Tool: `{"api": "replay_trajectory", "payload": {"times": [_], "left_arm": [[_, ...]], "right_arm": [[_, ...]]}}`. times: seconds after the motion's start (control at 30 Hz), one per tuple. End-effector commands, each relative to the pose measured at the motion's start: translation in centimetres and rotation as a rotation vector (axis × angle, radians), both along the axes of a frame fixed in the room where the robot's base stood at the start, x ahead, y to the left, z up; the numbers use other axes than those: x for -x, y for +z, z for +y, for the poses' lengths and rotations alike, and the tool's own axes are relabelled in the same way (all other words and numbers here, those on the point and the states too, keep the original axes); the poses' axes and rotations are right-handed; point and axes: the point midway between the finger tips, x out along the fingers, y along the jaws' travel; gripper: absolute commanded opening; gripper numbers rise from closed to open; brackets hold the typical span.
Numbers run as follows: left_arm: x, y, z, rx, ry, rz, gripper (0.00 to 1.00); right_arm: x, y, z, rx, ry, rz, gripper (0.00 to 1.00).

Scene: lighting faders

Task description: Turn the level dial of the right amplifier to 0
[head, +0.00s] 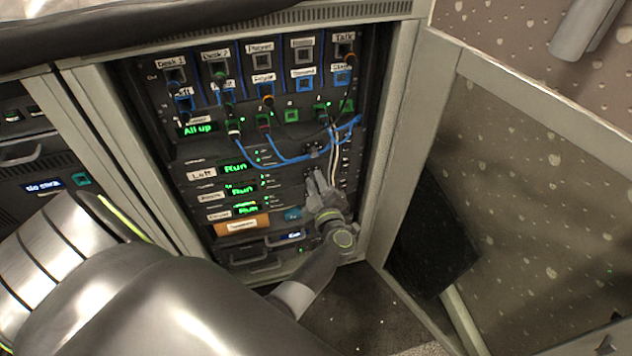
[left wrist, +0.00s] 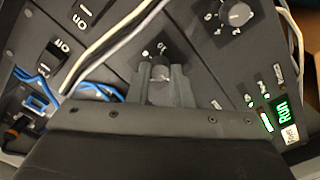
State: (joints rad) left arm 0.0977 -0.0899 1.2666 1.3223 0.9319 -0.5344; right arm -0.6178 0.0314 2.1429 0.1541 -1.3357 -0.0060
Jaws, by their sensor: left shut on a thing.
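My left gripper (head: 317,182) reaches up to the right side of the rack in the head view, in front of the amplifier rows. In the left wrist view its two grey fingers (left wrist: 162,82) are shut on a small round dark dial (left wrist: 160,66), one finger on each side. A "0" mark shows beside this dial. A second dial (left wrist: 237,14) stands free at the upper right with marks around it. The amplifier rows have a "Left" label (head: 201,174) and green Run displays (head: 235,168). I cannot tell which row the held dial belongs to. My right gripper is out of view.
White cables (left wrist: 120,42) pass close to the held dial, and blue cables (head: 290,158) loop across the rack above. Rocker switches (left wrist: 52,55) sit on the panel. An orange-brown labelled strip (head: 241,225) is lower down. The open cabinet door (head: 520,190) stands at the right.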

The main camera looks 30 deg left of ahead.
Motion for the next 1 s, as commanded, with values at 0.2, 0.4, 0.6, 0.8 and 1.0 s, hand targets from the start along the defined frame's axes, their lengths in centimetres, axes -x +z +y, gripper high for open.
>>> {"api": "replay_trajectory", "payload": {"times": [0.2,0.4,0.6,0.8,1.0], "left_arm": [[0.1,-0.1,0.0,0.134,0.001,-0.155,0.0],[0.1,-0.3,0.0,0.257,0.001,-0.299,0.0],[0.1,-0.3,0.0,0.365,0.001,-0.426,0.0],[0.1,-0.3,0.0,0.449,0.001,-0.523,0.0],[0.1,-0.3,0.0,0.501,0.0,-0.583,0.0]], "right_arm": [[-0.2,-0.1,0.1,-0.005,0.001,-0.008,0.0],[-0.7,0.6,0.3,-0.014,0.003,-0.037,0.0],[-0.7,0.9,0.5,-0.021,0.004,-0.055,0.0],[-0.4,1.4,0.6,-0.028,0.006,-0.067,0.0],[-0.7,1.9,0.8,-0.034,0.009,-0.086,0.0]]}}
